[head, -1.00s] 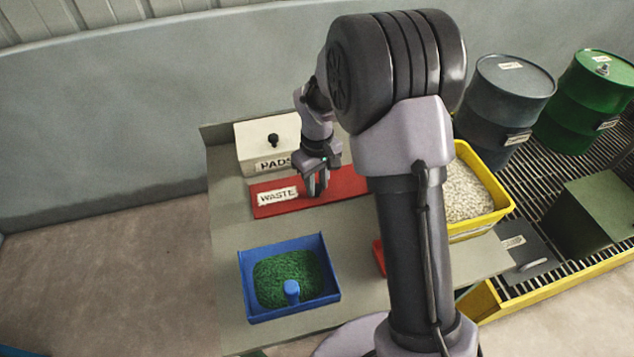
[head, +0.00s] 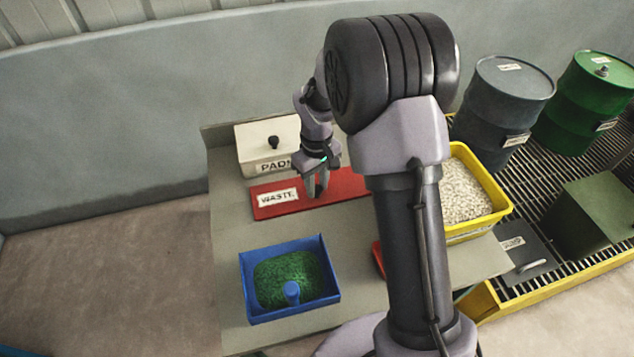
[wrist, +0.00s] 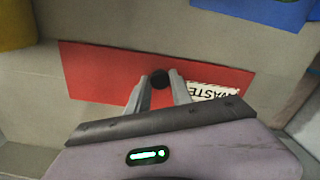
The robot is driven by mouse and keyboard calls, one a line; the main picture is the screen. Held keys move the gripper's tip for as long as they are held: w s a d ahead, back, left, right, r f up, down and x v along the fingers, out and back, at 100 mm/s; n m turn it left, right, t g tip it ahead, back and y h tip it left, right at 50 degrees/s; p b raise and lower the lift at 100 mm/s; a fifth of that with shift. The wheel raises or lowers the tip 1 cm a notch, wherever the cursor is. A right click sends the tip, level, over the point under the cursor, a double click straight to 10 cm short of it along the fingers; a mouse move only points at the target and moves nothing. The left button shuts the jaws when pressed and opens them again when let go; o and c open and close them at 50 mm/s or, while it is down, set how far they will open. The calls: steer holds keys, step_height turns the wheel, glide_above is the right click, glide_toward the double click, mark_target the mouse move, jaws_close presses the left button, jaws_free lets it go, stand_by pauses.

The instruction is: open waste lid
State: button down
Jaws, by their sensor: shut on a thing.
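The red waste lid (head: 345,186) lies flat on the bench, with a white WASTE label (head: 278,197) at its left part. In the wrist view the red lid (wrist: 95,75) has a round black knob (wrist: 159,78) near its middle. My gripper (head: 317,192) is over the lid, pointing down, just right of the label. In the wrist view my gripper (wrist: 159,88) has one finger on each side of the knob and is shut on it. My arm hides the lid's right end in the head view.
A white PADS box (head: 262,140) with a black knob stands behind the lid. A blue tray (head: 331,281) with green granules is in front. A yellow bin (head: 497,190) of pale granules is at the right, with drums beyond. Bare bench lies between the lid and the blue tray.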

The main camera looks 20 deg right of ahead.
steer(key=r+p, duration=0.1)
steer(key=p, duration=0.2)
steer(key=r+g+p, duration=0.1)
steer(key=p, duration=0.2)
steer(key=shift+w+r+g, duration=0.15)
steer(key=shift+w+g, duration=0.15)
steer(key=shift+w, duration=0.1)
steer(key=w+g+p, duration=0.1)
steer(key=p, duration=0.2)
steer(key=shift+r+g+p, duration=0.3)
steer(key=shift+r, duration=0.05)
steer(key=shift+w+r+p, duration=0.15)
steer(key=shift+w+p, duration=0.25)
steer(key=shift+p, duration=0.15)
steer(key=shift+w+r+p, duration=0.25)
steer(key=shift+w+p, duration=0.2)
steer(key=shift+w, duration=0.25)
steer(key=shift+w+r+p, duration=0.25)
steer(key=shift+w+p, duration=0.2)
steer(key=shift+w, duration=1.3)
